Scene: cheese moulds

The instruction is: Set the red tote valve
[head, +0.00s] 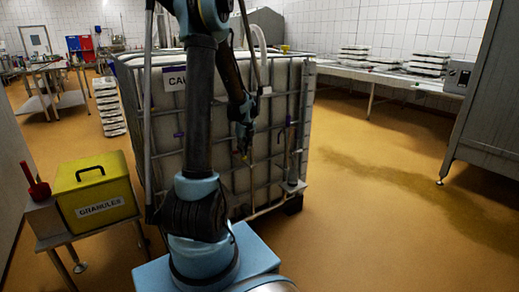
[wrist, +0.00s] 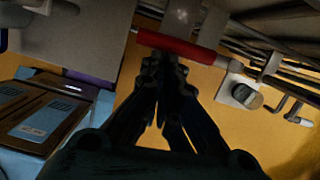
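The tote is a large white container in a grey metal cage (head: 270,150), standing in the middle of the head view with a partly hidden label starting "CAU". In the wrist view a red bar-shaped valve handle (wrist: 180,46) lies across the upper middle, slightly tilted, below a pale round fitting. My gripper (wrist: 164,68) has its dark fingertips together, right at the handle's lower edge. I cannot tell whether they touch it. In the head view my gripper (head: 243,153) hangs in front of the tote, and the red handle cannot be made out there.
A yellow "GRANULES" box (head: 97,190) stands on a small table at the left, beside a red-handled object (head: 38,187). A long bench (head: 380,78) with stacked moulds is at the back right. The floor at the right is clear, with a dark wet patch.

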